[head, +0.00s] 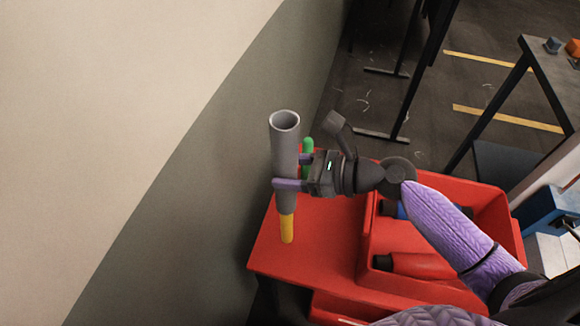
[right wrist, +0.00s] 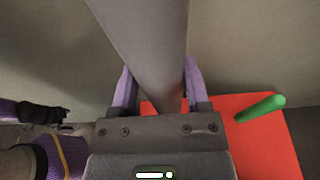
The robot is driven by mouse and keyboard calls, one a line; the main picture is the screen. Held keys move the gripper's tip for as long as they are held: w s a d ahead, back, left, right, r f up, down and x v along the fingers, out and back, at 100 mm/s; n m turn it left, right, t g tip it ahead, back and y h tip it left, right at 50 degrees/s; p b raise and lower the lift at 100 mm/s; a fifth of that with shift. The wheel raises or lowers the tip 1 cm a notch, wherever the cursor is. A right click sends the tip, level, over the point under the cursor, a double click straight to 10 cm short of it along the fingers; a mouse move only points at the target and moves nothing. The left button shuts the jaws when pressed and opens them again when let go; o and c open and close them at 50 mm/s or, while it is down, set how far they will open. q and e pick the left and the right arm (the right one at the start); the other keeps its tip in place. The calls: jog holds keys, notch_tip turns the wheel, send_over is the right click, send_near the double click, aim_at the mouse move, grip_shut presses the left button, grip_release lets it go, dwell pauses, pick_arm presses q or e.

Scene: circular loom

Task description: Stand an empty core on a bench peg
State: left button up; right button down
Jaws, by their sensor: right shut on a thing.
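A grey hollow core (head: 284,140) stands nearly upright in the head view, its open top facing up. My right gripper (head: 290,172) is shut on the core around its middle. The core also fills the upper middle of the right wrist view (right wrist: 142,40), between the purple fingers (right wrist: 155,88). A yellow peg (head: 287,230) shows directly below the core's lower end, on the red bench top (head: 315,235). I cannot tell whether the core is around the peg's top or just above it. A green peg (head: 308,145) stands behind the gripper. My left gripper is not seen.
A red bin (head: 485,195) to the right of the pegs holds a red cylinder (head: 420,265) and a blue item, partly hidden by my right arm. A wall (head: 200,200) rises close on the left. A dark table (head: 555,75) stands at the far right.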

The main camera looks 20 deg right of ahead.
jog(key=shift+f+b, duration=0.35)
jog(key=shift+f, duration=0.15)
jog(key=shift+f+b, duration=1.1)
jog(key=shift+f, duration=0.9)
